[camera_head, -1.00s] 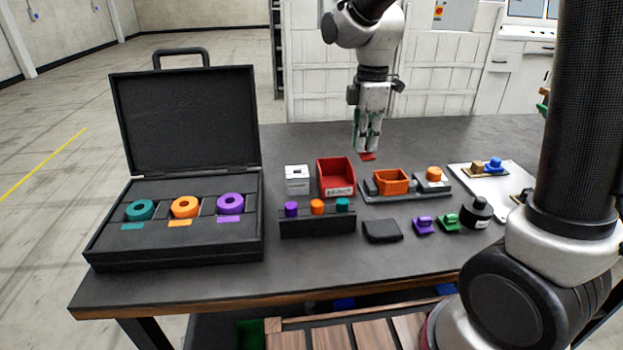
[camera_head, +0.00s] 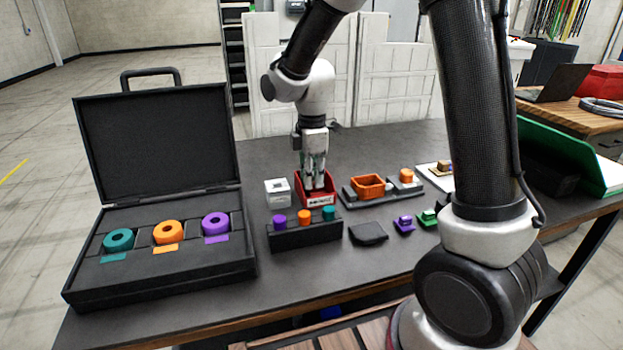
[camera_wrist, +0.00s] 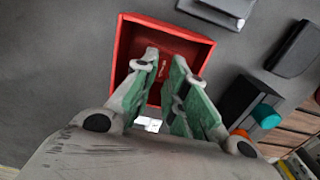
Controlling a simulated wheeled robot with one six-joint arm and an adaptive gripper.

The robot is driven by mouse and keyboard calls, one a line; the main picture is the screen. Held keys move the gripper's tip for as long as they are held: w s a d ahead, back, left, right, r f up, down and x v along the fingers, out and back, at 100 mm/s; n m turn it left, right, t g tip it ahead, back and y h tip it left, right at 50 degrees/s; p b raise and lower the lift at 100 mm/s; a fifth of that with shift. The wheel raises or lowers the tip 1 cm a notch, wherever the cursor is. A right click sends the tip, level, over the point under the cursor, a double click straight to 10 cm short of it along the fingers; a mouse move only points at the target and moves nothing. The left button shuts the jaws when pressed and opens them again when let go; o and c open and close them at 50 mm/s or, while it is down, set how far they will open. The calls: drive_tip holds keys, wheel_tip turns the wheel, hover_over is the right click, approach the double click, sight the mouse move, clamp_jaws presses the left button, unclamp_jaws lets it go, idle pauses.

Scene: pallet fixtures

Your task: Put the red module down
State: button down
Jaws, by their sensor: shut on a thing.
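My gripper (camera_head: 314,184) reaches down into the open red bin (camera_head: 318,201) on the dark table. In the wrist view, my fingers (camera_wrist: 164,62) point into the bin (camera_wrist: 122,40), a little apart at the tips, closed on the red module. The module itself is hard to make out: it is hidden by the fingers in the head view and blends with the red bin in the wrist view. I cannot tell whether it touches the bin floor.
A white box (camera_head: 278,193) stands close left of the bin. An orange tray (camera_head: 368,186) is to the right. A black rack (camera_head: 305,232) with coloured cylinders stands in front. The open black case (camera_head: 160,265) is at left. Bare table lies behind the bin.

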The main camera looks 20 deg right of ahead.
drive_tip(key=shift+f, duration=0.2)
drive_tip(key=shift+f, duration=0.1)
drive_tip(key=c, duration=1.5)
unclamp_jaws()
drive_tip(key=shift+o, duration=0.2)
wheel_tip(320, 180, up, 12)
drive_tip(key=s+d+r+m+t, duration=0.2)
drive_tip(key=s+d+r+m, duration=0.4)
drive_tip(key=s+d+m, duration=0.4)
drive_tip(key=s+d+f+m+t, duration=0.1)
drive_tip(key=s+d+m, duration=0.1)
drive_tip(key=s+m, duration=0.2)
drive_tip(key=s+d+m+t, duration=0.1)
drive_tip(key=s+d+m, duration=0.2)
drive_tip(key=s, duration=0.6)
drive_tip(key=shift+d+f+m, duration=0.3)
drive_tip(key=shift+f+m, duration=0.05)
drive_tip(key=shift+m, duration=0.15)
